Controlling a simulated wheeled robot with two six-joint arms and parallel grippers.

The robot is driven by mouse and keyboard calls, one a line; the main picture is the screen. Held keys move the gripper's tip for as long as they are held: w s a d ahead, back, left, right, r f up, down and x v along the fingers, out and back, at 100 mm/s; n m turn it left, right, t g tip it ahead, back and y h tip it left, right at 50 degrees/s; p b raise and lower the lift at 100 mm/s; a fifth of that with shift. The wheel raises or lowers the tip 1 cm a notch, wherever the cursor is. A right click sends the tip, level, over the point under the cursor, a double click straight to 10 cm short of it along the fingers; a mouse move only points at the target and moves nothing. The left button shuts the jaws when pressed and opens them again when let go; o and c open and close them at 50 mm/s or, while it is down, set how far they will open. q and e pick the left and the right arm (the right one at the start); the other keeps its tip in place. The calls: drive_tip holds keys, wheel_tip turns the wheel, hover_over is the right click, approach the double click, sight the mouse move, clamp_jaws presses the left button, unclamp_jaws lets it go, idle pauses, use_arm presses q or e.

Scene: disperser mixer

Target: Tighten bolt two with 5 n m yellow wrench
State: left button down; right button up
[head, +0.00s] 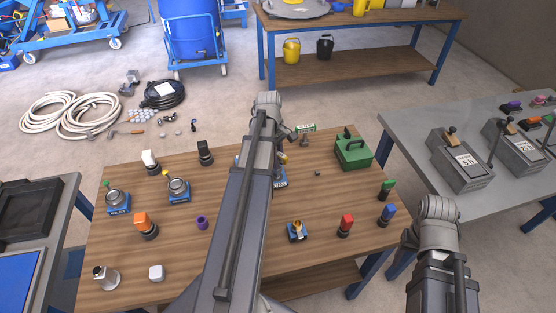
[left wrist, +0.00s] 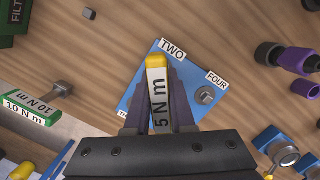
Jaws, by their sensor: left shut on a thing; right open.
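My left gripper (left wrist: 158,115) is shut on the yellow 5 N m wrench (left wrist: 157,92), whose yellow tip and white label show between the fingers. It is over a blue plate (left wrist: 140,98) with labels TWO and FOUR. The wrench covers the plate's middle near TWO; I cannot see bolt two or whether the wrench touches it. A bolt head (left wrist: 205,95) shows near FOUR. In the head view my left arm hides most of the plate (head: 280,183) and gripper. My right gripper (head: 409,240) is partly visible below its wrist at the right, open and apart from the plate.
A green box (head: 353,152) stands at the table's back right. Several coloured parts stand around the wooden table (head: 180,245). A grey table (head: 410,125) is at right.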

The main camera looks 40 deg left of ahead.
use_arm(q)
drive_tip(key=shift+f+b, duration=1.3)
drive_tip(key=c, duration=0.7)
unclamp_jaws()
drive_tip(key=shift+r, duration=0.1)
drive_tip(key=r+p, duration=0.5)
drive_tip(key=a+r+p, duration=0.1)
drive_tip(key=r+p, duration=0.1)
drive_tip(key=p, duration=0.1)
drive_tip(key=shift+a+r, duration=0.1)
drive_tip(key=shift+r, duration=0.25)
